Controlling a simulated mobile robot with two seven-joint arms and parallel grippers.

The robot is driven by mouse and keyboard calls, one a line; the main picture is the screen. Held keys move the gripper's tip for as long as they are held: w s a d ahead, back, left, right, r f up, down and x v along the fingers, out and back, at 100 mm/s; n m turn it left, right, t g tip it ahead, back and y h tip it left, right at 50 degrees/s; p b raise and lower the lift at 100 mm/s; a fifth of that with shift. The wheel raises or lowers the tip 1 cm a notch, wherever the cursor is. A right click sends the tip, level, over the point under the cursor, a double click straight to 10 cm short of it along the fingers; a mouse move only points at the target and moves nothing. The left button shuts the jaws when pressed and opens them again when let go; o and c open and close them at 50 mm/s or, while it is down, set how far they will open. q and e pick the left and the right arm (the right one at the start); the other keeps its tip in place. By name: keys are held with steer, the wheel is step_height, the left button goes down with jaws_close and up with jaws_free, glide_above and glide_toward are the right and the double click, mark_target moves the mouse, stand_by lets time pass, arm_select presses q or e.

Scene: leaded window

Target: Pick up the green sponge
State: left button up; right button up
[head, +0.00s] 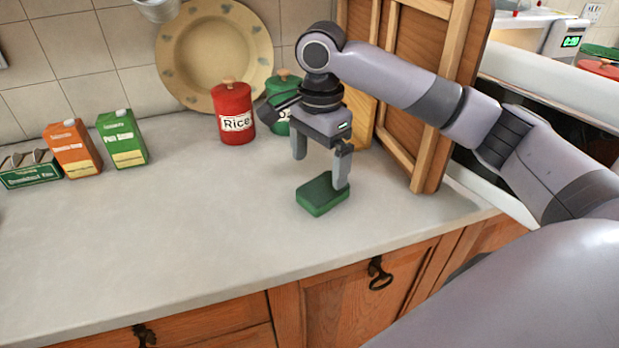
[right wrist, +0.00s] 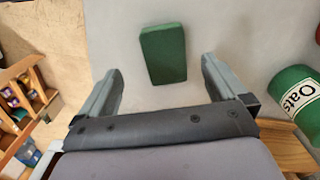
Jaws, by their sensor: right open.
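The green sponge (head: 322,196) lies flat on the grey countertop near its front edge, at the right part of the counter in the head view. My right gripper (head: 321,172) is open and empty, pointing down just above and behind the sponge, with one finger overlapping the sponge's right side in the picture. In the right wrist view the sponge (right wrist: 163,54) lies beyond the fingertips, between the lines of the two spread fingers (right wrist: 160,75). Whether a finger touches it I cannot tell. My left gripper is not in view.
A red Rice canister (head: 235,120) and a green Oats canister (right wrist: 291,92) stand behind the gripper. A wooden frame (head: 425,120) stands to the right. Cartons (head: 122,138) and a green box (head: 30,170) stand at left. The counter's middle (head: 180,215) is clear.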

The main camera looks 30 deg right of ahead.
mark_target(316, 192)
steer(key=shift+w+f, duration=0.2)
steer(key=shift+f, duration=3.3)
steer(key=c, duration=1.1)
